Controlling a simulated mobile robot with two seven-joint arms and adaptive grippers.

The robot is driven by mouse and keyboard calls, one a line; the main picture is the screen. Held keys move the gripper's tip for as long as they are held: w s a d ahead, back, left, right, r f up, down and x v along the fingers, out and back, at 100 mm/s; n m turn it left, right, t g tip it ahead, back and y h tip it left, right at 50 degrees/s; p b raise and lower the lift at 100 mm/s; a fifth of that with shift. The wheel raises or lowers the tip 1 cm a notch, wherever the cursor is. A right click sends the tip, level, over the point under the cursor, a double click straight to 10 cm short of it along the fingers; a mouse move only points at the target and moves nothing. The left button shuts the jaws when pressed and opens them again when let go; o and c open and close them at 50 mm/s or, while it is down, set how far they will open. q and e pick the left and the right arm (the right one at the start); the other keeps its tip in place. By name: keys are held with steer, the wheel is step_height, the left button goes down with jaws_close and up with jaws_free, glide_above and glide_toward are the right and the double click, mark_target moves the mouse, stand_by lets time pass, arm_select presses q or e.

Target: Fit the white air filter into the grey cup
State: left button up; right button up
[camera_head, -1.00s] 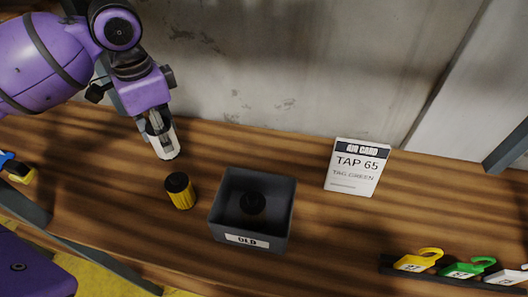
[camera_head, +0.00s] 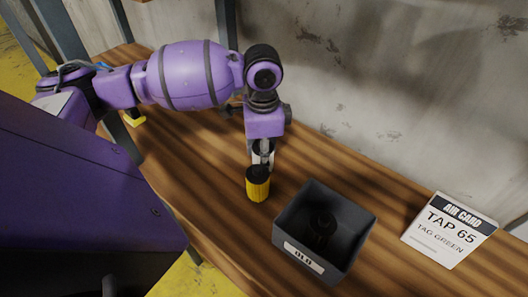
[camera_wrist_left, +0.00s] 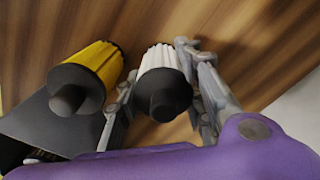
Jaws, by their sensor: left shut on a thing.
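The white air filter (camera_wrist_left: 162,73) has a ribbed white body and a dark grey end cap with a round knob. My left gripper (camera_wrist_left: 160,98) is shut on it, a finger on each side. In the head view my left gripper (camera_head: 263,146) points down at the bench, with the white filter (camera_head: 262,159) partly hidden behind the yellow filter. I cannot tell whether the white filter touches the bench. I cannot make out the grey cup in either view. My right gripper is not in view.
A yellow filter with a black cap (camera_head: 257,184) stands close in front of the white one. A dark grey box labelled OLD (camera_head: 305,258), holding a dark object (camera_head: 322,226), is to the right. A wall rises behind.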

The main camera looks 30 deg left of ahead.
arm_select(q)
steer(key=o, duration=1.3)
